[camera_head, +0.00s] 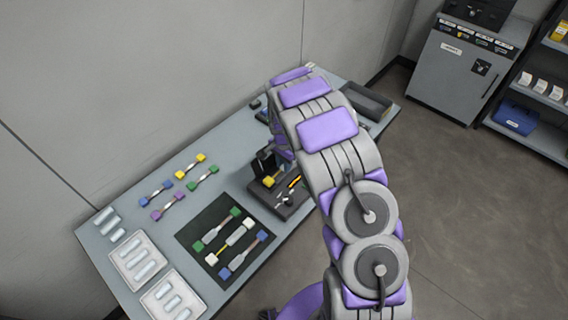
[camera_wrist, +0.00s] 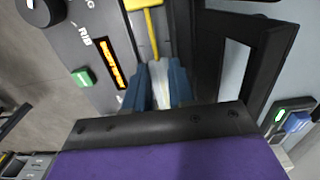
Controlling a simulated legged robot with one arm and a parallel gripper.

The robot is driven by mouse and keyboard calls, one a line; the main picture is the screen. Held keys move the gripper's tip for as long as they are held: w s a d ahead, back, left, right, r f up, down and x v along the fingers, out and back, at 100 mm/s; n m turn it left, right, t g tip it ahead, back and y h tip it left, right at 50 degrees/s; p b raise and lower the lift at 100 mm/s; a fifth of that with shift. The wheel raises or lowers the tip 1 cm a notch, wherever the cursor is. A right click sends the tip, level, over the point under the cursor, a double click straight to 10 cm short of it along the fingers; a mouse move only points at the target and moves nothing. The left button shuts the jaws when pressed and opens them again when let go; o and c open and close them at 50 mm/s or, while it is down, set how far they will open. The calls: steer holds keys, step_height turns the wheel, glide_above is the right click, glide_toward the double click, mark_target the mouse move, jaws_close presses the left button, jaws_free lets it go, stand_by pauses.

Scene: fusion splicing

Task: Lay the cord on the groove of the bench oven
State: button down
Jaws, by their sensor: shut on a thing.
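The bench oven (camera_head: 289,200) is a dark box on the table, with an orange display, in the head view. In the wrist view its grey face (camera_wrist: 75,45) shows a display, a black knob and a green button. The cord has a yellow end (camera_head: 268,182) at the oven in the head view. In the wrist view its yellow strand (camera_wrist: 152,32) runs up from between my fingers. My gripper (camera_wrist: 158,75) is shut on the cord, with a pale part between its blue fingers. The cord lies beside or over the dark groove; I cannot tell if it touches. My arm hides part of the oven.
An open black lid frame (camera_wrist: 252,58) stands right of my fingers in the wrist view. A dark mat (camera_head: 205,257) with several cords, loose coloured cords (camera_head: 170,206) and white trays (camera_head: 143,258) lie on the table (camera_head: 100,232) to the left.

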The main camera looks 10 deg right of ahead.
steer(key=shift+r, duration=0.1)
steer(key=shift+d+f, duration=0.1)
steer(key=shift+f, duration=0.4)
steer(key=shift+f, duration=0.1)
steer(key=c, duration=0.9)
jaws_free()
steer(key=shift+c, duration=0.2)
step_height(320, 180, up, 12)
steer(key=p, duration=0.3)
steer(key=s+d+r+n, duration=0.2)
steer(key=s+r, duration=0.7)
steer(key=r, duration=0.1)
steer(key=s+r+n, duration=0.3)
steer(key=s, duration=0.8)
steer(key=s+a+r+n+g, duration=0.1)
steer(key=s+r+n, duration=0.1)
steer(key=s, duration=0.9)
steer(key=s+a+r+n, duration=0.1)
steer(key=s+r+n, duration=0.2)
steer(key=s, duration=0.8)
steer(key=shift+r+n+g, duration=0.3)
steer(key=shift+n+g, duration=0.1)
